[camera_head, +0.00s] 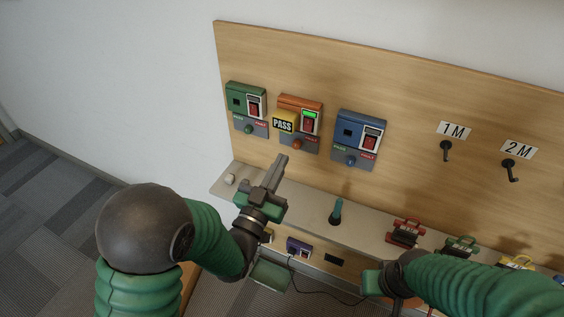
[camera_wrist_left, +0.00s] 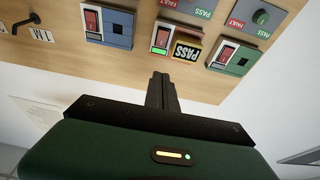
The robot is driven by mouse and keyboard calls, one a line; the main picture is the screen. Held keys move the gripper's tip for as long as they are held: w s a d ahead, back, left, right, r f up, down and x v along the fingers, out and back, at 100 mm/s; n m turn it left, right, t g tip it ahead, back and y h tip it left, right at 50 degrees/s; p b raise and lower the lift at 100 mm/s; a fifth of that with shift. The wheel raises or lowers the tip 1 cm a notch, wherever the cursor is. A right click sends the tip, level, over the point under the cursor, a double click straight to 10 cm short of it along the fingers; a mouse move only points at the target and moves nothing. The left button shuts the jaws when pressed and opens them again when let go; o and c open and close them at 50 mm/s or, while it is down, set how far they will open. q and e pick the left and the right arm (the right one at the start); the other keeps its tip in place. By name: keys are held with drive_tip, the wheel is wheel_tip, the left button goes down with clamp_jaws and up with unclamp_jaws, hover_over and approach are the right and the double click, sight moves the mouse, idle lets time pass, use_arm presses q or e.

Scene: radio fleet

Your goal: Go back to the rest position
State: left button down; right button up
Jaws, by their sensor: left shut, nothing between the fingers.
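My left gripper (camera_head: 275,172) is shut and empty. It is raised in front of the board, over the left part of the narrow shelf and below the orange box. In the left wrist view its closed fingers (camera_wrist_left: 161,92) point toward the board. My right gripper (camera_head: 374,283) shows only in part at the bottom of the head view, low in front of the shelf; its fingers cannot be made out.
A wooden board (camera_head: 400,105) carries green (camera_head: 247,105), orange (camera_head: 300,122) and blue (camera_head: 358,138) boxes, a yellow PASS tag (camera_head: 283,122) and hooks marked 1M and 2M. The shelf (camera_head: 310,200) holds a teal-tipped tool (camera_head: 336,211) and several coloured devices at right. A cable hangs below.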

use_arm(q)
drive_tip(key=s+a+f+n+g+y+p, duration=0.25)
drive_tip(key=a+f+g+y, duration=0.35)
drive_tip(key=a+f+g, duration=0.3)
drive_tip(key=s+a+f+g, duration=0.1)
drive_tip(key=s+a+g, duration=0.1)
drive_tip(key=s, duration=0.4)
drive_tip(key=s+a+f+n+g+y, duration=0.1)
drive_tip(key=s+a+f+g, duration=0.1)
drive_tip(key=s, duration=0.4)
drive_tip(key=s+a+f+g+p, duration=0.1)
drive_tip(key=s+f+g, duration=0.1)
drive_tip(key=s+g, duration=0.2)
drive_tip(key=s, duration=0.2)
drive_tip(key=shift+s+a+f+y, duration=0.25)
drive_tip(key=shift+s+a+y, duration=0.05)
drive_tip(key=shift+s+a, duration=0.1)
drive_tip(key=shift+n, duration=0.25)
